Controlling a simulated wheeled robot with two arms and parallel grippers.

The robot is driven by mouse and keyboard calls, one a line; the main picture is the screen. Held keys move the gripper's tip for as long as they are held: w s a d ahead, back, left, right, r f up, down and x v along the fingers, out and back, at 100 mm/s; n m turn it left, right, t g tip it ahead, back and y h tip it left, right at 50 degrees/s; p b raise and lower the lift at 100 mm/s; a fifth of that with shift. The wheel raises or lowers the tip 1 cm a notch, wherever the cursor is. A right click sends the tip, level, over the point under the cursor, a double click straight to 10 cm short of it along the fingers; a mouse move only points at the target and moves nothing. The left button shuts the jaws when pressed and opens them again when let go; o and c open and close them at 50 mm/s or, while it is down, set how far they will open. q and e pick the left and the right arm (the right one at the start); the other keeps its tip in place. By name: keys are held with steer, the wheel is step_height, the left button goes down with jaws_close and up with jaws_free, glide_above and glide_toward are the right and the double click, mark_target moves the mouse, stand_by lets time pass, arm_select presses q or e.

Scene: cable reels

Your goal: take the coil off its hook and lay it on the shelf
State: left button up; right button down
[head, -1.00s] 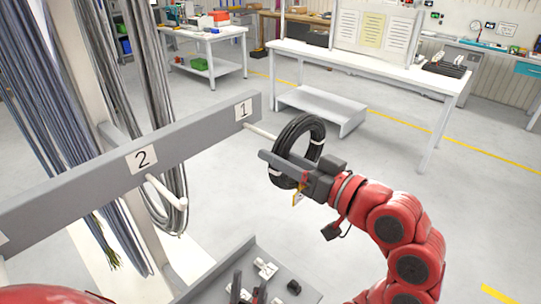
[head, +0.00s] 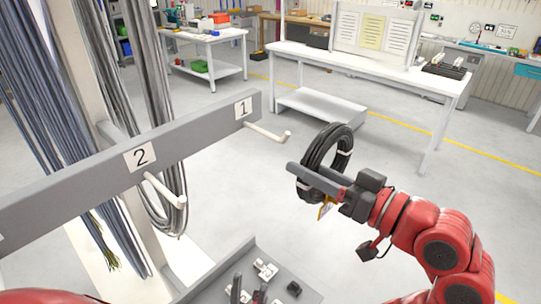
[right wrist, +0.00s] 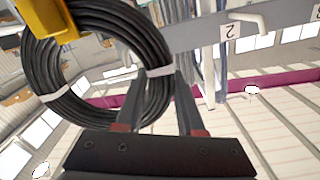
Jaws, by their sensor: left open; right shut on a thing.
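The black coil (head: 318,150), bound with white ties and carrying a yellow tag (head: 326,209), hangs in the air to the right of the hook marked 1 (head: 266,131), clear of its upturned tip. My right gripper (head: 318,180) is shut on the coil. In the right wrist view the coil (right wrist: 150,45) is held between the fingers, its ring open to the upper left. The low white shelf (head: 320,106) stands on the floor by the white bench, beyond the coil. My left gripper (head: 248,290) is open and empty at the bottom edge, over a grey tray.
The grey rail (head: 70,190) crosses the left side, with hook 2 (head: 165,190) and grey cables hanging behind it. The grey tray (head: 310,292) holds small parts. The white bench (head: 390,78) stands behind. Open floor lies between the coil and the shelf.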

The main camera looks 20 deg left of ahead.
steer(key=shift+s+d, duration=0.2)
steer(key=shift+d, duration=0.35)
steer(key=shift+r, duration=0.15)
steer(key=h+p, duration=0.2)
steer(key=p, duration=0.4)
steer(key=d+g+h+p, duration=0.1)
steer(key=h+p, duration=0.1)
steer(key=p, duration=0.4)
steer(key=d+g+h+p, duration=0.1)
steer(key=h+p, duration=0.1)
steer(key=p, duration=0.4)
steer(key=shift+s, duration=0.3)
steer(key=shift+a, duration=0.1)
